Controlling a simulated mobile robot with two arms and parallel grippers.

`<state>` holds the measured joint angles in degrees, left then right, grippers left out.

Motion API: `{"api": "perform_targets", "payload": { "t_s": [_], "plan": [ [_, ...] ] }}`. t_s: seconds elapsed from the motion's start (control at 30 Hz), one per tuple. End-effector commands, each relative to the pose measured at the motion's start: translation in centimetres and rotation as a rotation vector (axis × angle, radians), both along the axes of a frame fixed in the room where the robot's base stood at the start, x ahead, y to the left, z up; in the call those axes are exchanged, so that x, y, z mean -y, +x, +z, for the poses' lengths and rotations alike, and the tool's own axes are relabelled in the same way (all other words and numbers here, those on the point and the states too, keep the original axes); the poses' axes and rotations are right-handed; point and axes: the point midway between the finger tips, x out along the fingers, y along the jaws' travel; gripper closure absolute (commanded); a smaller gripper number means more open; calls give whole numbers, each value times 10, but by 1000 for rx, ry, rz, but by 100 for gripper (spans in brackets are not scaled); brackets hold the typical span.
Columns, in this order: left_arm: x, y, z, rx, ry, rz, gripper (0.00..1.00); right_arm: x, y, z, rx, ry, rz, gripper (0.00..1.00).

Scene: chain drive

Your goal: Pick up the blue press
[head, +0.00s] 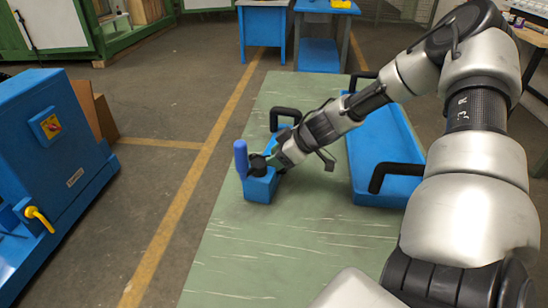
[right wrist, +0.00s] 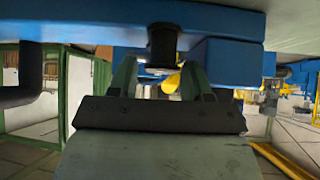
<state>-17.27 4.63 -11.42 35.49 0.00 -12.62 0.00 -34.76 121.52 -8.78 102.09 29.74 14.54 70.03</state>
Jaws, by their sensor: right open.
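The blue press (head: 262,187) appears to be the small blue block with an upright rounded blue handle at its left end, on the green table. My right gripper (head: 262,164) is right at it, beside the upright handle and over the block. In the right wrist view my right gripper's two fingers (right wrist: 160,80) are apart. Blue surfaces (right wrist: 230,62) and a short black cylinder (right wrist: 162,42) lie just beyond the fingertips. I cannot tell whether the fingers touch the press. My left gripper is not in view.
A long blue tray-like piece (head: 379,185) with black handles lies to the right on the green table (head: 270,250). Another black handle (head: 286,111) stands behind the press. The table's front is clear. A blue machine (head: 60,170) stands at left, across the floor.

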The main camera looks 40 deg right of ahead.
Motion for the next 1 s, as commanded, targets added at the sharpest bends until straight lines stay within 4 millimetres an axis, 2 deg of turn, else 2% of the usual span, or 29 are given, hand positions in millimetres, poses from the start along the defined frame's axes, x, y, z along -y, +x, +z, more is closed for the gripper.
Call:
{"api": "perform_targets", "payload": {
  "t_s": [0.1, 0.43, 0.73, 1.0],
  "plan": [
    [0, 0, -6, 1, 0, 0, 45, -4, 8, -10, -1, -2, 0, 51],
    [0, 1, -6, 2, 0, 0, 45, -6, 11, -11, 1, -2, 1, 53],
    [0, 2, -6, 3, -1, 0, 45, -6, 11, -11, 1, -2, 1, 99],
    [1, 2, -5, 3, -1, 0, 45, -6, 14, -8, 9, -4, 3, 100]
  ]
}}
